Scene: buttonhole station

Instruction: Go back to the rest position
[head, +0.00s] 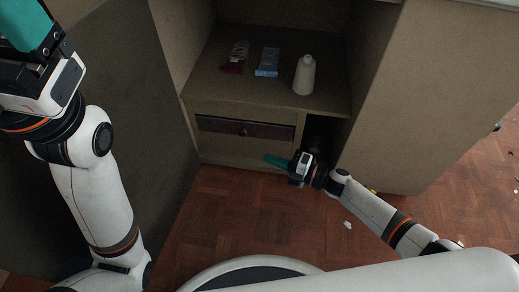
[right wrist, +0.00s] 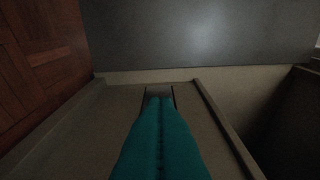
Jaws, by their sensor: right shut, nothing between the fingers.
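My right gripper (head: 266,157) is low in front of the cabinet, just below the drawer (head: 222,125), with its teal fingers pointing left. In the right wrist view its fingers (right wrist: 160,100) lie side by side, shut and empty. A pale panel with a small dark slot (right wrist: 158,90) is beyond the tips; I cannot tell if they touch it. My left gripper (head: 28,28) is raised at the top left corner, cut off by the picture edge, so its opening cannot be judged.
The cabinet shelf (head: 210,85) holds a white bottle (head: 304,77), a blue packet (head: 267,62) and a reddish clear packet (head: 236,57). A dark open compartment (head: 318,130) is right of the drawer. Cabinet side panels flank both sides. The wooden floor (head: 240,220) is mostly clear, with small scraps.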

